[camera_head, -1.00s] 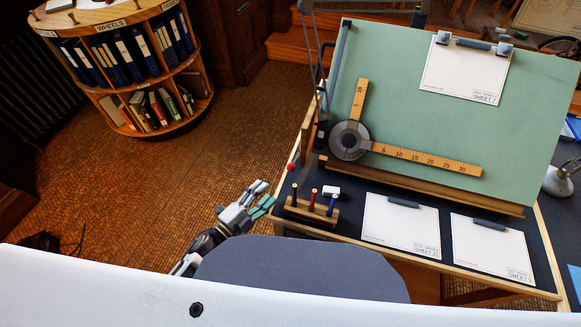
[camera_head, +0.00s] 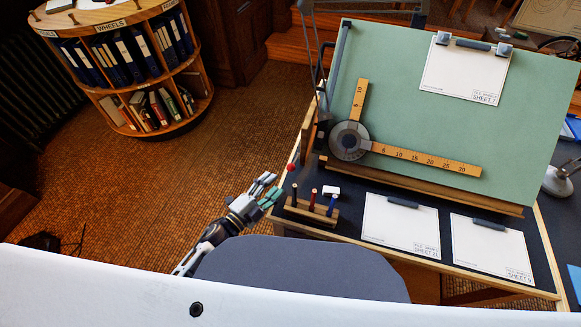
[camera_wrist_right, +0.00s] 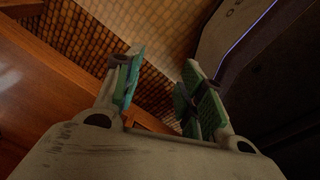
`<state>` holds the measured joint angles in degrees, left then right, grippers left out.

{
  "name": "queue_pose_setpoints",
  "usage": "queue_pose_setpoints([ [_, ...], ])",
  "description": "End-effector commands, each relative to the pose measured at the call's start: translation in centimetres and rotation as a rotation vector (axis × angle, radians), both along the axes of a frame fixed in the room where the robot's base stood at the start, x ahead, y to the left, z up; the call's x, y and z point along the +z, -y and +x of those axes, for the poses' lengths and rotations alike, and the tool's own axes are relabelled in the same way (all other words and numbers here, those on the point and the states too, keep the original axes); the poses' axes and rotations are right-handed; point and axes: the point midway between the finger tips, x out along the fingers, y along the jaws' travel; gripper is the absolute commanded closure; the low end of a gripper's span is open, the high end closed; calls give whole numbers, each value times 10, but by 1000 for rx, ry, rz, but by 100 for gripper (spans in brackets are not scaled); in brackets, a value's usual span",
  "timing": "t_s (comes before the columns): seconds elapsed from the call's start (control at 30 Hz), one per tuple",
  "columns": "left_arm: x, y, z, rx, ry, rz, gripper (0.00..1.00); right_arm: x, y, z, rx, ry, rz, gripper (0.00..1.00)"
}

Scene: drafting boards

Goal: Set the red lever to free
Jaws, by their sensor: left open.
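A small red ball knob (camera_head: 291,167), which looks like the end of the red lever, shows at the left edge of the drafting table in the head view. Its stem and any free marking are too small to make out. My left gripper (camera_head: 271,190) is open and empty, just below and left of the knob, apart from it in the picture. My right gripper (camera_wrist_right: 163,62) shows in the right wrist view with its fingers apart and nothing between them. It points at the floor and wooden surfaces, away from the lever.
A wooden pen block (camera_head: 300,214) with several coloured pens stands close right of my left gripper. The green drawing board (camera_head: 440,130) with its wooden rulers (camera_head: 425,159) rises behind. Two white sheets (camera_head: 400,226) lie on the dark tabletop. A grey seat back (camera_head: 300,268) is in front.

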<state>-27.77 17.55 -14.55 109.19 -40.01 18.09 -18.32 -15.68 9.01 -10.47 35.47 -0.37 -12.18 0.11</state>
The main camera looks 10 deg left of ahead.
Motion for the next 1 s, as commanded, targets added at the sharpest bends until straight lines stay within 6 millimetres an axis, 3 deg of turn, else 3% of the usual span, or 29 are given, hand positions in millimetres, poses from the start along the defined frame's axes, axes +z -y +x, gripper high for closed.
queue_pose_setpoints([
  [0.27, 0, 13, 20, -1, 0, 0, 51, 1, -1, 0, 0, 0, 1, 60],
  [0.63, 1, 30, 46, 0, 1, -2, 51, 1, -20, -2, -5, -2, 22, 60],
  [1.0, 0, 46, 71, -1, 0, -1, 51, 3, -13, -2, -3, -3, 13, 60],
])
